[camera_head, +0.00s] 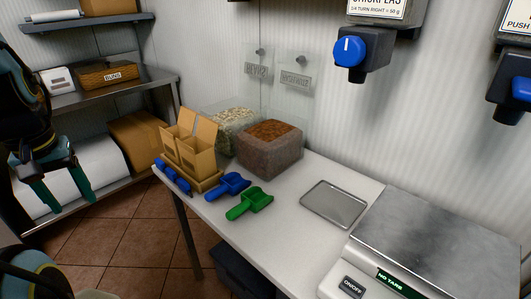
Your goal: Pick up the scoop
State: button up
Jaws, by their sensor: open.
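A green scoop (249,203) lies on the white counter, near its front edge. A blue scoop (228,185) lies just behind and left of it. My gripper (69,206) is at the far left, with its two teal fingers spread apart and pointing down. It is empty and well to the left of both scoops, apart from the counter.
The counter (285,228) also holds an open cardboard box (196,152), blue pieces (173,175) at its left edge, clear bins of grain (235,118) and brown granules (270,150), a metal tray (334,203) and a scale (436,243). Bare counter lies around the green scoop.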

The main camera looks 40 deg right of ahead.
aim_at(253, 198)
jog(key=k+j+u, duration=0.45)
jog(key=k+j, duration=0.3)
jog(key=j, duration=0.1)
